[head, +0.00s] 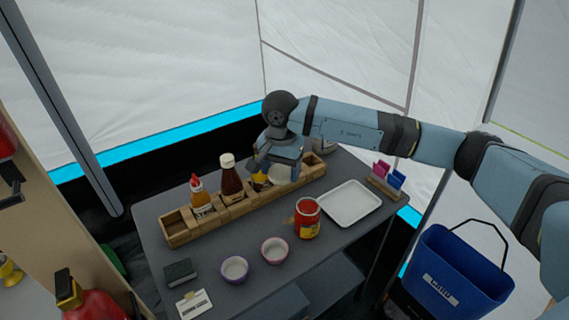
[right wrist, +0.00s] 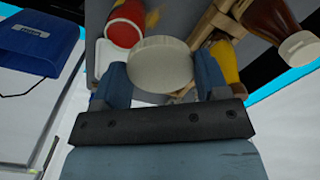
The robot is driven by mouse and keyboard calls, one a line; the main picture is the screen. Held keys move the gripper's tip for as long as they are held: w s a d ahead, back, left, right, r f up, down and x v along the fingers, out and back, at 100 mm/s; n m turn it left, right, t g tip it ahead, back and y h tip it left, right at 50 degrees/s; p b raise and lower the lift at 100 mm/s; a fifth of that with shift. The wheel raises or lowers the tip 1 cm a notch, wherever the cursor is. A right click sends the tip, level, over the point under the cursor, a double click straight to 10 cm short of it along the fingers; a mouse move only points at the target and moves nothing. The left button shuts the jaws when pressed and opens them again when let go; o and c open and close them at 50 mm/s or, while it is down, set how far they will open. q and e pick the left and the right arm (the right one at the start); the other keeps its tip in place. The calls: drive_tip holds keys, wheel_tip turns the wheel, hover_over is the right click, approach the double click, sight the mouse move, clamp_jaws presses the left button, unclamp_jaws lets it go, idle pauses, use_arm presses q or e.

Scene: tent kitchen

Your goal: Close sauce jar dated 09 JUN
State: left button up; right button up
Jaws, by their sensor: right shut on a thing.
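A sauce jar (head: 307,220) with red contents and a yellow label stands on the grey table in front of the wooden rack. Its top looks red with no white lid on it, and its date is too small to read. It also shows in the right wrist view (right wrist: 124,32). My right gripper (head: 278,163) is over the rack, behind and left of this jar. It is shut on a round white lid (right wrist: 160,64), which also shows in the head view (head: 279,173). I cannot tell whether anything is under the lid. My left gripper is out of view.
The wooden rack (head: 180,232) holds an orange bottle (head: 201,200) and a brown bottle (head: 231,182). Two small bowls (head: 235,268) (head: 275,250) stand in front. A white tray (head: 349,203) lies right of the jar. A blue bucket (head: 450,270) is beyond the table's right edge.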

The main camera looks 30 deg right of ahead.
drive_tip(key=n, duration=0.5)
drive_tip(key=shift+s+a+f, duration=0.1)
drive_tip(key=shift+s+a, duration=0.25)
drive_tip(key=shift+a, duration=0.05)
drive_tip(key=n, duration=0.4)
drive_tip(key=shift+s+a+f+n, duration=0.1)
drive_tip(key=shift+s+a+n, duration=0.15)
drive_tip(key=shift+n, duration=0.05)
